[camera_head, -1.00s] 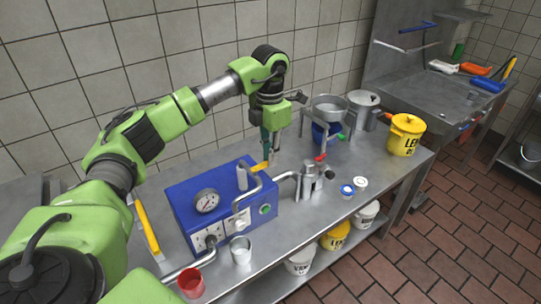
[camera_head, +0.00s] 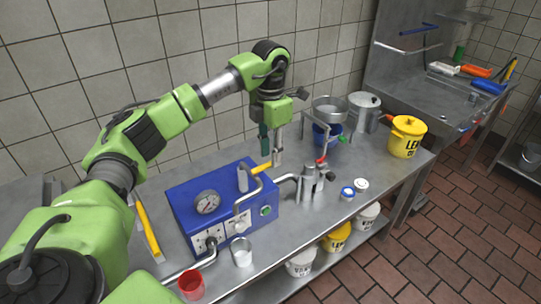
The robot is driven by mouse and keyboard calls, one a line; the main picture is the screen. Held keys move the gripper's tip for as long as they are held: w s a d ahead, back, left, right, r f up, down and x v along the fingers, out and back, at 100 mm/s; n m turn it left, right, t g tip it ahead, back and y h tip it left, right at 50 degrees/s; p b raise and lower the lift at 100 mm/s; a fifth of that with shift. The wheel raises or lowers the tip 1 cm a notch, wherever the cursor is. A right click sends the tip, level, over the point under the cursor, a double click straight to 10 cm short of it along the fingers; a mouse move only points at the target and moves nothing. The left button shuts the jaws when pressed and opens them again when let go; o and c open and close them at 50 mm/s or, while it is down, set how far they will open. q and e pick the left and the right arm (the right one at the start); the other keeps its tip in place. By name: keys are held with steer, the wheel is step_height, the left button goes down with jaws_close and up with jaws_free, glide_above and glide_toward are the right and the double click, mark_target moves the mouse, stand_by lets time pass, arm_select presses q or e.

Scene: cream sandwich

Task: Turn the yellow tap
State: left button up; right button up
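The yellow tap (camera_head: 261,168) is a small yellow handle on a bent metal pipe at the top right of the blue machine box (camera_head: 186,203). My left gripper (camera_head: 272,160) points down at the tap's right end. Its two fingers, one dark green and one grey, show a gap between them. Their tips are close to the handle. I cannot tell whether they touch it, as the parts overlap in this view. My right gripper is not in view.
A pressure gauge (camera_head: 207,201) is on the box. A red cup (camera_head: 191,283) and a metal cup (camera_head: 241,252) stand in front. A metal device with a red handle (camera_head: 321,161) stands to the right. A yellow pot (camera_head: 405,138) is further right. The tiled wall is behind.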

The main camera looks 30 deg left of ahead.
mark_target(270, 163)
arm_select(q)
step_height(270, 163, up, 11)
steer(key=shift+f, duration=0.15)
stand_by(0.5)
